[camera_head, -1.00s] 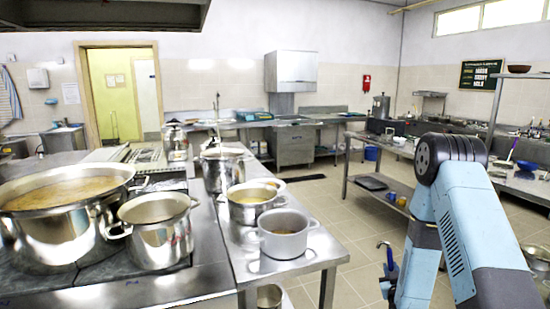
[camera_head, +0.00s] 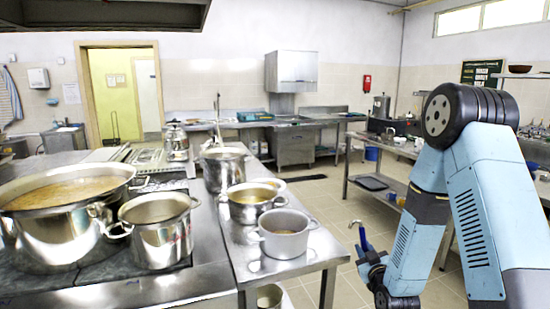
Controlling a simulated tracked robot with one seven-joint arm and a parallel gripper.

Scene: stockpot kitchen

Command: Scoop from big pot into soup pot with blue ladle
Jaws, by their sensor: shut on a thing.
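The big pot (camera_head: 62,235), wide and steel with brownish soup inside, stands on the stove at the left. A smaller steel pot (camera_head: 160,242) stands close to its right. On the steel table are a steel pot with orange-brown soup (camera_head: 248,214) and a light grey two-handled pot (camera_head: 285,242); I cannot tell which one is the soup pot. My gripper (camera_head: 371,264) is low over the floor, right of the table. It is shut on the blue ladle (camera_head: 362,240), whose hooked end sticks up above the jaws. The ladle's bowl cannot be made out.
A tall steel pot (camera_head: 222,172) stands farther back on the steel table (camera_head: 240,262). Another pot (camera_head: 269,297) is partly visible below it. A low steel bench (camera_head: 373,183) is behind my arm. Tiled floor lies open between.

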